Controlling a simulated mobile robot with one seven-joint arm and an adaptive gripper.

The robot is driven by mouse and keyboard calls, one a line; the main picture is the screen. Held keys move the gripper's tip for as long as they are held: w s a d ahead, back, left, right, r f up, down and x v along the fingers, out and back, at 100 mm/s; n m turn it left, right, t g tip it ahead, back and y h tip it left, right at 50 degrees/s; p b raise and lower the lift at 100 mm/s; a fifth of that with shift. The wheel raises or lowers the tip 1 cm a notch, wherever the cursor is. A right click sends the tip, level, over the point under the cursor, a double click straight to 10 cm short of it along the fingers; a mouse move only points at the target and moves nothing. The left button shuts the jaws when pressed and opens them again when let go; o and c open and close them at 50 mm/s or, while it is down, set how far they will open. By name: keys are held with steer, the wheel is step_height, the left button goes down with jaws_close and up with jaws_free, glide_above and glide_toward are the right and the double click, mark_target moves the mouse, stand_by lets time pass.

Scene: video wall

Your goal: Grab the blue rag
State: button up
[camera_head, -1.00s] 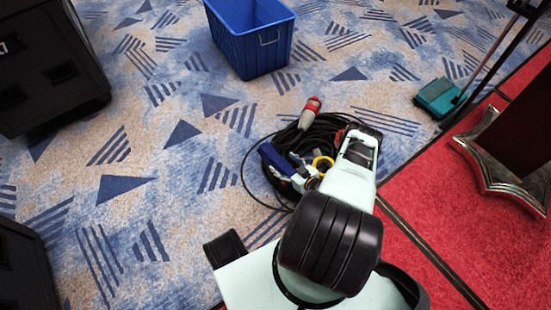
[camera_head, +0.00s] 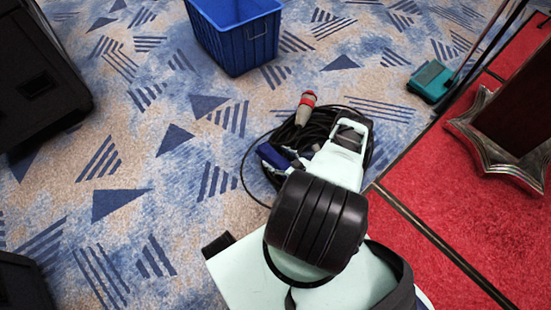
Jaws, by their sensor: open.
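I see no cloth that is clearly a blue rag. A small dark blue thing (camera_head: 273,156) lies at the left of a heap of black cable (camera_head: 318,124) on the carpet; I cannot tell whether it is cloth or a plug. My arm reaches from the bottom of the view up over the right part of this heap. Its far end covers some of the cable and whatever lies under it. My gripper's fingers do not show; the arm hides that spot. A grey and red plug (camera_head: 305,108) lies at the top of the heap.
A blue crate (camera_head: 236,48) stands beyond the heap. Black cases (camera_head: 40,80) stand at the left. A green box-like thing (camera_head: 430,81) and a dark stand with a metal base (camera_head: 497,150) are at the right. Red carpet (camera_head: 455,230) borders the patterned carpet, which is open at the left.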

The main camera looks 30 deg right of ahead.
steer(key=shift+s, duration=0.1)
steer(key=c, duration=1.3)
steer(key=shift+c, duration=0.2)
